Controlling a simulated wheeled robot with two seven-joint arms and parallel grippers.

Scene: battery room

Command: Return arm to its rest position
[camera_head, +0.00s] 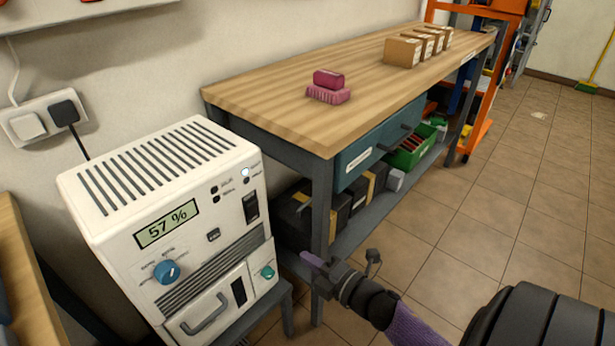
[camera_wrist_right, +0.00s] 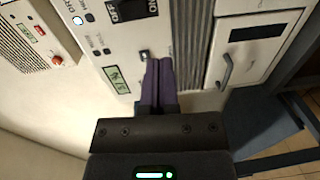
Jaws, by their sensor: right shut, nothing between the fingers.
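My right gripper (camera_head: 312,260) is shut and empty, its purple fingers together. In the head view it is to the right of the white charger (camera_head: 205,248), in front of the workbench leg. In the right wrist view the shut fingers (camera_wrist_right: 158,82) point toward the charger's front panel (camera_wrist_right: 200,12); I cannot tell how wide the gap is. The charger's display (camera_head: 167,224) reads 57 %, and a small light (camera_head: 245,172) glows by its black switch (camera_head: 251,207). My left gripper is not in view.
A wooden workbench (camera_head: 270,95) with a blue drawer (camera_head: 378,143) stands behind. A wall socket (camera_head: 42,118) is at left. Tiled floor (camera_head: 470,230) is clear at right.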

